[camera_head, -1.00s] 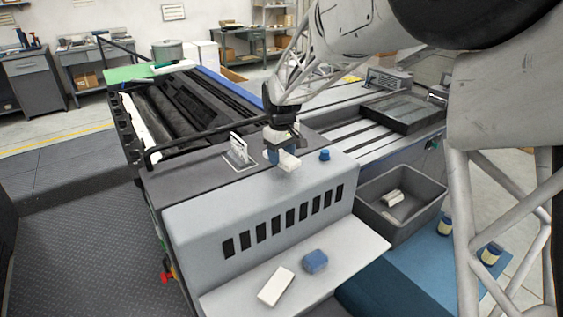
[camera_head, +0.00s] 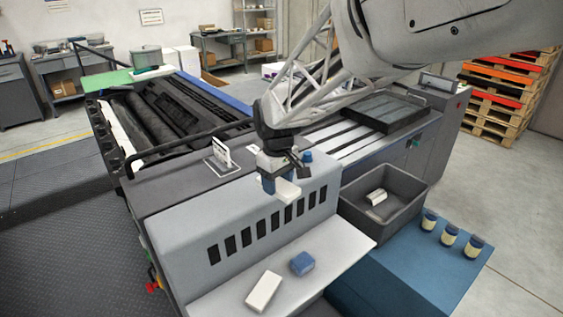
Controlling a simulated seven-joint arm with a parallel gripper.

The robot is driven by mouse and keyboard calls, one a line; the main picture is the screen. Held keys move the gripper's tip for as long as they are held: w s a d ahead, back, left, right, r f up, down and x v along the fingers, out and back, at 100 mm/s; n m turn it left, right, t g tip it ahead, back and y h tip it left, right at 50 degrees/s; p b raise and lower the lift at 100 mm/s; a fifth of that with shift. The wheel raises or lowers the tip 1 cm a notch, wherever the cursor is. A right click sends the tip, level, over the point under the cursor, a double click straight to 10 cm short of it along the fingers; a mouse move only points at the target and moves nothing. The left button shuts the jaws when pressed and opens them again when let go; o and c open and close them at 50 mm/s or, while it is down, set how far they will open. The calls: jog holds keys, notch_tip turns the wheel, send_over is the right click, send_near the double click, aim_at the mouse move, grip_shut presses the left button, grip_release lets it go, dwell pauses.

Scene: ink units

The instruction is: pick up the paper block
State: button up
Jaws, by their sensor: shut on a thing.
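My gripper (camera_head: 281,177) is above the front edge of the grey machine housing, pointing down. It is shut on a white block (camera_head: 288,191), which looks like the paper block. The block sticks out below and to the right of the fingers, and part of it is hidden by them. It looks clear of the housing, but its height is hard to judge. Another white block (camera_head: 263,291) lies on the pale front shelf (camera_head: 338,254), beside a blue block (camera_head: 302,263).
A dark grey bin (camera_head: 410,197) to the right holds a pale small object (camera_head: 376,197). Several jars (camera_head: 449,234) stand on a blue cabinet (camera_head: 385,290). A blue knob (camera_head: 308,156) and a small upright holder (camera_head: 221,152) stand on the housing top. The shelf's right part is bare.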

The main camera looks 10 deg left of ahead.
jog(key=shift+s+d+r, duration=0.1)
jog(key=shift+s+d, duration=0.1)
jog(key=shift+s, duration=0.25)
jog(key=shift+s+d, duration=0.15)
jog(key=shift+s, duration=0.3)
jog(key=shift+r, duration=0.1)
